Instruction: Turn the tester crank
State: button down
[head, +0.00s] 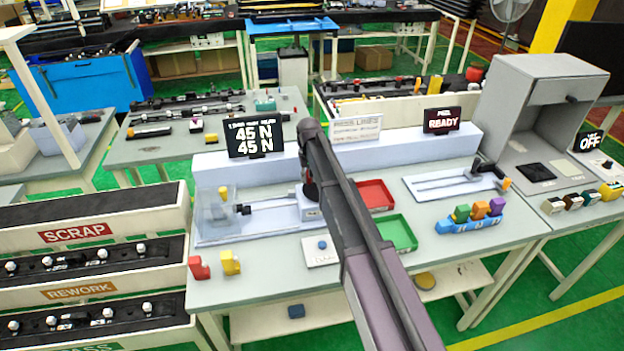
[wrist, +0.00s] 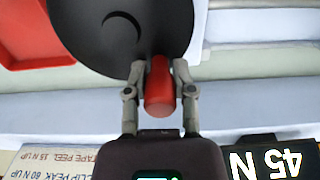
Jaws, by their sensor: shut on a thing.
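The tester (head: 270,230) is a long pale unit on the bench, with a clear guard at its left end and a rod running to a white block on the right. In the wrist view its crank shows as a black disc (wrist: 115,35) with a red handle (wrist: 159,92). My gripper (wrist: 160,72) has one finger on each side of the red handle and is shut on it. In the head view my arm hides most of the crank and the gripper. The tester display (head: 255,138) reads 45 N on both lines.
A red tray (head: 375,194) and a green tray (head: 398,234) lie right of the tester. Red and yellow clips (head: 230,263) stand at the front left. A blue holder with coloured clips (head: 468,224) and a slide fixture (head: 440,184) are farther right.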

jog(key=m, duration=0.1)
jog(key=w+m, duration=0.1)
jog(key=m, duration=0.1)
jog(key=d+m, duration=0.1)
jog(key=shift+w+m, duration=0.3)
jog(key=shift+w, duration=0.05)
jog(key=shift+w+d+m, duration=0.2)
jog(key=shift+d+m, duration=0.1)
jog(key=shift+m, duration=0.65)
jog(key=shift+w+d+m, duration=0.15)
jog(key=shift+d+m, duration=0.15)
jog(key=shift+m, duration=0.65)
jog(key=shift+c, duration=2.3)
grip_release()
jog(key=shift+s+d, duration=0.1)
jog(key=shift+s, duration=0.1)
